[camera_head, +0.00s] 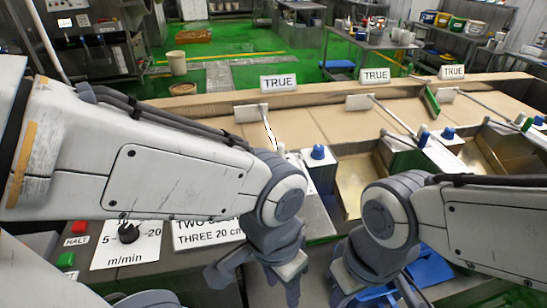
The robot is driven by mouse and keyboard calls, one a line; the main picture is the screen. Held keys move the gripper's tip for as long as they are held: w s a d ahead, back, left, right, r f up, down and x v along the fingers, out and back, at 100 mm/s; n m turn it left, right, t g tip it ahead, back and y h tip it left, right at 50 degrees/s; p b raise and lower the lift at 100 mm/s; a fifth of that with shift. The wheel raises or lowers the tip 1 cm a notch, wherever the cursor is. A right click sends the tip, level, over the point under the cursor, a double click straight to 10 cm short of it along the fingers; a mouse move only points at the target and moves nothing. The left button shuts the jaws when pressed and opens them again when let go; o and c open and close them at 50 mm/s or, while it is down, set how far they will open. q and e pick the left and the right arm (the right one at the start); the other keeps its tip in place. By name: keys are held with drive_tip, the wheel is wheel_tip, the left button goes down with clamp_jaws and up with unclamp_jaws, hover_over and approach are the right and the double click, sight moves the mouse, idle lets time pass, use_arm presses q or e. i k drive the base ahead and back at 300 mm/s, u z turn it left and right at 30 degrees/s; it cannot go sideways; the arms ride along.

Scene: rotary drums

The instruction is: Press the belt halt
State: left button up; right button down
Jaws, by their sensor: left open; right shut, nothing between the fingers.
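The belt halt is a small red button (79,227) on the grey control panel at the lower left, above a label (76,241) reading HALT. My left gripper (255,283) is open and empty. It points down at the bottom centre, well to the right of the red button and apart from it. My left forearm passes just above the panel and hides part of it. My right gripper (375,288) is shut and empty at the bottom, right of centre, far from the button.
Near the red button are a green button (65,260) and a black dial (128,232) marked m/min. A sign (205,234) reading THREE 20 cm stands right of the dial. A tan belt (330,120) with signs reading TRUE runs behind. Blue-knobbed stations (318,152) stand ahead.

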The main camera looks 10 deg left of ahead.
sight(80, 227)
drive_tip(key=u, duration=1.75)
